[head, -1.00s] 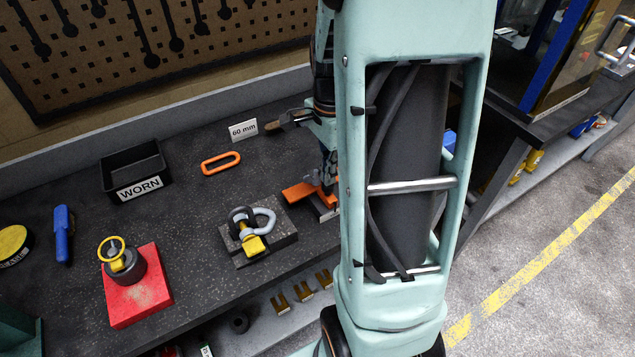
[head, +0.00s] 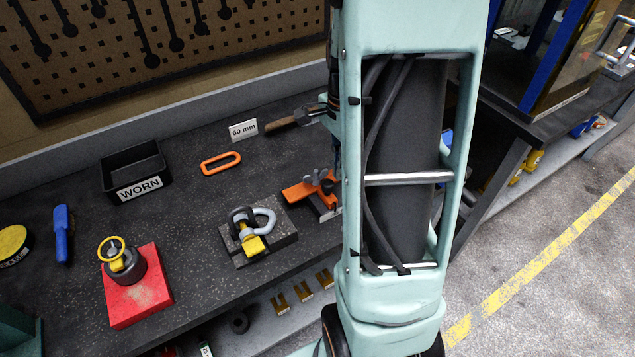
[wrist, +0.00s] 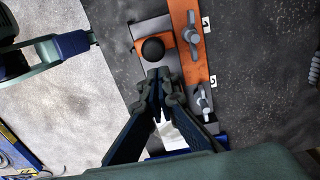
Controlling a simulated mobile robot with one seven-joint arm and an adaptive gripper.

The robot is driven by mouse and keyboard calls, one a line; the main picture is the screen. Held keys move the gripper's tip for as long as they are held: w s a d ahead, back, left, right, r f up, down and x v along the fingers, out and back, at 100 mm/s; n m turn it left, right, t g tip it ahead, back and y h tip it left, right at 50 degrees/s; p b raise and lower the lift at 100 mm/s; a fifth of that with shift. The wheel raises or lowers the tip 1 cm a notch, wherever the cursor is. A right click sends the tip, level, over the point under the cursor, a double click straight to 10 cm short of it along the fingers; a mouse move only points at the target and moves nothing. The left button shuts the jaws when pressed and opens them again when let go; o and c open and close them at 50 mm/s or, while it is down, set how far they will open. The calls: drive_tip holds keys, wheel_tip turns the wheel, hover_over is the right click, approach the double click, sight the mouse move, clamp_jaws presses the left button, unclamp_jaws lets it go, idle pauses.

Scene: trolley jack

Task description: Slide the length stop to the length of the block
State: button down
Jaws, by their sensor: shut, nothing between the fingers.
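An orange fixture (head: 304,192) with a grey wing nut on it lies on the bench, partly hidden behind my arm. In the wrist view it shows as an orange rail (wrist: 184,20) with two grey wing nuts and small number plates along its right edge. Contact cannot be told. I cannot clearly pick out the block.
A "60 mm" sign (head: 243,130) and a wooden-handled tool (head: 290,121) are behind the fixture. A dark block with shackles (head: 252,228), an orange link (head: 221,162), a "WORN" bin (head: 136,173) and a red block (head: 137,290) stand to the left.

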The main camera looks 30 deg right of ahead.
drive_tip(key=shift+d, duration=1.7)
drive_tip(key=shift+r, duration=0.1)
drive_tip(key=r+p, duration=0.2)
drive_tip(key=r, duration=0.1)
drive_tip(key=a+r+p, duration=0.1)
drive_tip(key=r+p, duration=0.1)
drive_tip(key=p, duration=0.1)
drive_tip(key=shift+a+r, duration=0.1)
drive_tip(key=shift+r, duration=0.3)
drive_tip(key=shift+w, duration=0.1)
